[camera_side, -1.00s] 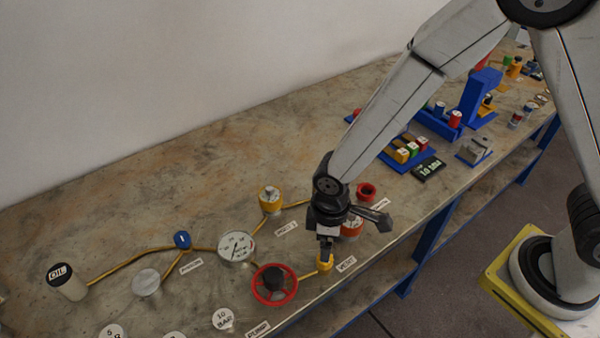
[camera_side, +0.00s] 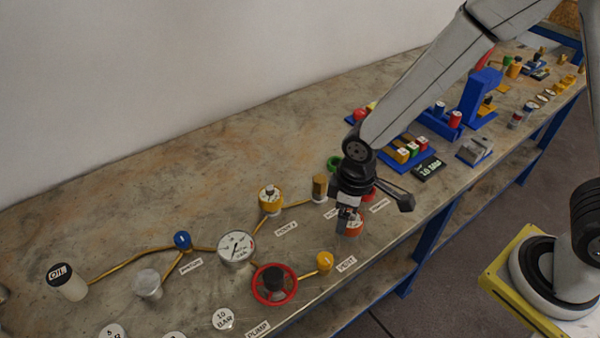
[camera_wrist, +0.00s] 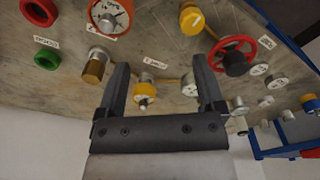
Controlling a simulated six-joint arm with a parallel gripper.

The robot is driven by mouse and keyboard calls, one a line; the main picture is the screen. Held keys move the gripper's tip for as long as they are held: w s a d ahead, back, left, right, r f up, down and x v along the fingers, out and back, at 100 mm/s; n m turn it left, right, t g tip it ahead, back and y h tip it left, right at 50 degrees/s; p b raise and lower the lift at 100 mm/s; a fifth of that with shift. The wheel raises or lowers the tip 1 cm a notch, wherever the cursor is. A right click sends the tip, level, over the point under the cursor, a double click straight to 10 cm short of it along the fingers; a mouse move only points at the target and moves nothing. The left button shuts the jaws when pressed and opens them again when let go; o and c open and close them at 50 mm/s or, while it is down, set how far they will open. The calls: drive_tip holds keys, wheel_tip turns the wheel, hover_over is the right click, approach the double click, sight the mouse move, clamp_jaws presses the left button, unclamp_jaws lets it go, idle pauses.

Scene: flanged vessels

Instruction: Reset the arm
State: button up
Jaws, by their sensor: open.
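Blue stands (camera_side: 478,100) and small coloured blocks sit at the right. The back left of the bench (camera_side: 130,190) is clear.

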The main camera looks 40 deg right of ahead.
drive_tip(key=s+d+r+m+t, duration=0.1)
drive_tip(key=s+d+r+m, duration=0.1)
drive_tip(key=d, duration=0.4)
drive_tip(key=s+d+r+m+t, duration=0.1)
drive_tip(key=s+d+r+m, duration=0.1)
drive_tip(key=d+r+m, duration=0.2)
drive_tip(key=shift+d+r+m, duration=0.35)
drive_tip(key=shift+d+m, duration=0.05)
drive_tip(key=shift+d, duration=1.35)
